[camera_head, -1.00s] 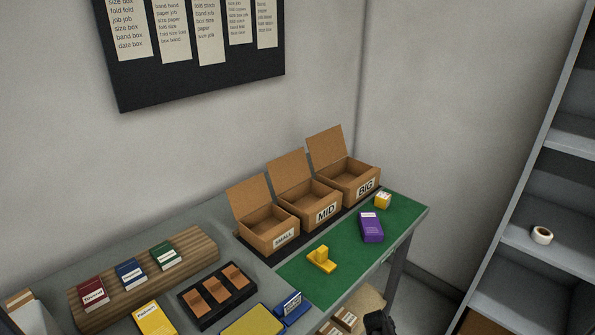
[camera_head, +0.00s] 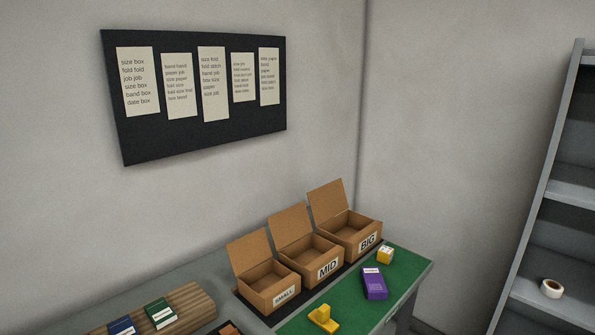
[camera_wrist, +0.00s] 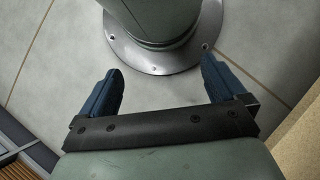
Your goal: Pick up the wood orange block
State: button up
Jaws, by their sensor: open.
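My gripper (camera_wrist: 160,65) is in the wrist view, its two blue fingers wide apart with nothing between them. It points at the floor and my own round base, and no block is near it. My gripper is not in the head view now. I cannot pick out a wood orange block for certain. An orange-brown piece (camera_head: 229,330) is just visible at the bottom edge of the head view, mostly cut off. A yellow stepped block (camera_head: 323,319) lies on the green mat (camera_head: 349,304).
Three open cardboard boxes stand along the wall: SMALL (camera_head: 284,298), MID (camera_head: 310,273) and BIG (camera_head: 350,246). A purple box (camera_head: 374,283) and a yellow-and-white cube (camera_head: 385,255) lie on the mat. A wooden rack (camera_head: 195,305) holds small boxes. A grey shelf (camera_head: 545,200) stands at right.

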jog(key=c, duration=0.3)
